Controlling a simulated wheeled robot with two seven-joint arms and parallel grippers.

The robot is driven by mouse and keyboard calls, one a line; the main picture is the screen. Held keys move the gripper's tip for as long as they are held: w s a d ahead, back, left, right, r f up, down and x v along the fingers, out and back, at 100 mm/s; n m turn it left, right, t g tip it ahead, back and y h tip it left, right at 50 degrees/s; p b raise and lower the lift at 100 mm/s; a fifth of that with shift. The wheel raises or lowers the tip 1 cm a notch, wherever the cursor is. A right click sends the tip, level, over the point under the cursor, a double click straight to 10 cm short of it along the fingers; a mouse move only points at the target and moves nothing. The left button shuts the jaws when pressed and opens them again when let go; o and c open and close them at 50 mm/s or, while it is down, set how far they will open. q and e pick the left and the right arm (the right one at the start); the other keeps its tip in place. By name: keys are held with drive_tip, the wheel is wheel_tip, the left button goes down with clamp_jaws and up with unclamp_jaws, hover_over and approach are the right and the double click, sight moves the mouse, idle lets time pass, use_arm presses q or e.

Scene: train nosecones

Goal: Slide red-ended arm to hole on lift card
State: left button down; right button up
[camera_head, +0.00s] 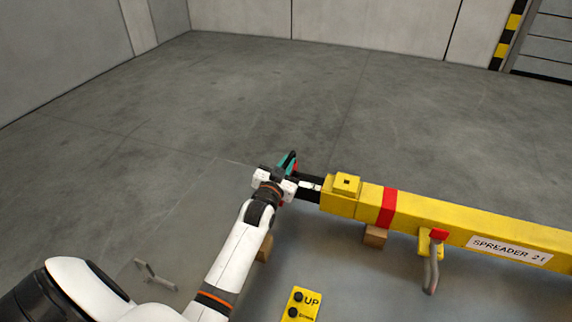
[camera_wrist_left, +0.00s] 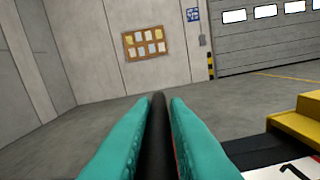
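The yellow spreader beam (camera_head: 455,222), labelled "SPREADER 21", runs across the right. A black sliding arm (camera_head: 309,188) with white marks sticks out of its left end. A little red shows at the arm's tip, mostly hidden by my wrist. My left gripper (camera_head: 291,161) is at that tip, its teal fingers pointing up and away. In the left wrist view, the fingers (camera_wrist_left: 158,130) close on both sides of a dark rounded bar (camera_wrist_left: 157,125), apparently a handle on the arm. A white plate with a dark numeral (camera_wrist_left: 300,169) lies at lower right. No lift card is readable. My right gripper is out of view.
A yellow block (camera_head: 346,184) sits on the beam's end beside a red band (camera_head: 388,208). Wooden blocks (camera_head: 375,236) are under the beam. A yellow UP button box (camera_head: 300,304) is nearer. Floor beyond is clear.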

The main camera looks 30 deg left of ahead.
use_arm(q)
drive_tip(key=shift+a, duration=0.15)
drive_tip(key=s+a, duration=0.2)
drive_tip(key=a, duration=0.5)
drive_tip(key=shift+a, duration=0.4)
drive_tip(key=c, duration=1.5)
unclamp_jaws()
drive_tip(key=shift+o, duration=0.2)
drive_tip(key=shift+d, duration=0.1)
